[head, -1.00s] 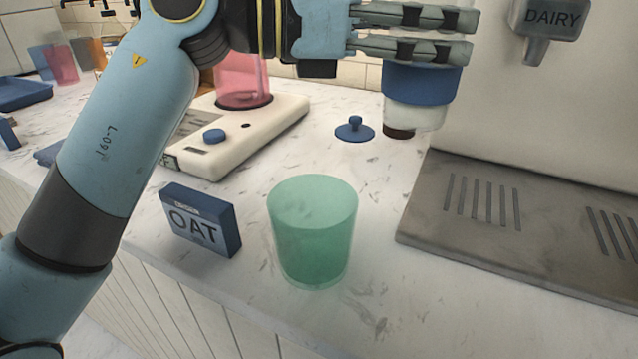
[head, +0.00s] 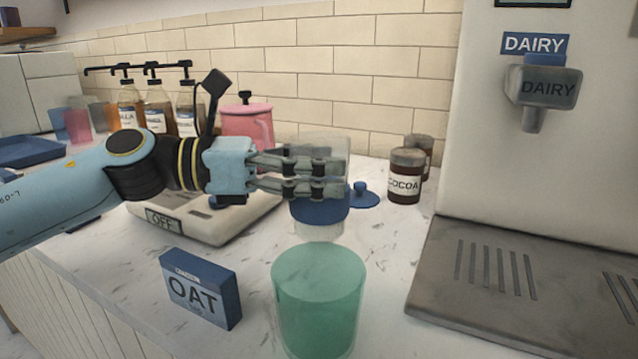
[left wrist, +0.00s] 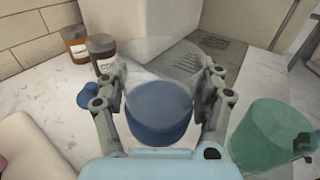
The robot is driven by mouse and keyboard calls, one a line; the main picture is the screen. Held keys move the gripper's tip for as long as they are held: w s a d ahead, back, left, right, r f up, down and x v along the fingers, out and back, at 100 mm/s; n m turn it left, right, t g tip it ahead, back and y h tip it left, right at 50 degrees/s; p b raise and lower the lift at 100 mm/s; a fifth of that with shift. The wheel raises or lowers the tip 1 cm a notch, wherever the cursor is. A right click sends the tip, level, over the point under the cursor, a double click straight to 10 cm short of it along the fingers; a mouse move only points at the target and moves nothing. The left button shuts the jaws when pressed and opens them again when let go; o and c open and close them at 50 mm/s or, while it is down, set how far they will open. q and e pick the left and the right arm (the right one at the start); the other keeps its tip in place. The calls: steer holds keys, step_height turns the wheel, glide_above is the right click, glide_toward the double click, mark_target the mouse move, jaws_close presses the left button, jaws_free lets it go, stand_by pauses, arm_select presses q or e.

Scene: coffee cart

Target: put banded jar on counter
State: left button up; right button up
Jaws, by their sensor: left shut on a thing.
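The banded jar is frosted and see-through with a wide blue band (head: 318,211). My left gripper (head: 318,175) is shut around it, and the fingers cover its middle. The jar hangs upright just behind the green cup (head: 318,300). I cannot tell whether its base touches the counter (head: 258,262). In the left wrist view the blue band (left wrist: 160,112) shows between the two fingers, with the green cup (left wrist: 265,140) to the right. My right gripper is not in view.
A blue knobbed lid (head: 364,197) and a cocoa jar (head: 405,178) stand behind. The oat box (head: 202,290) and scale (head: 165,222) are at left, the dispenser's drip tray (head: 490,280) at right. Marble between cup and tray is clear.

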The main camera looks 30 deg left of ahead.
arm_select(q)
steer(key=shift+f, duration=1.1)
steer(key=shift+f, duration=0.15)
steer(key=o, duration=1.7)
steer(key=v, duration=0.2)
steer(key=p+v, duration=0.1)
steer(key=v, duration=0.1)
steer(key=shift+s+a+r, duration=0.15)
steer(key=shift+a+r, duration=0.05)
steer(key=p+v, duration=0.6)
steer(key=v, duration=0.1)
steer(key=shift+s+a+p, duration=0.15)
steer(key=shift+a+p, duration=0.05)
steer(key=shift+p, duration=0.2)
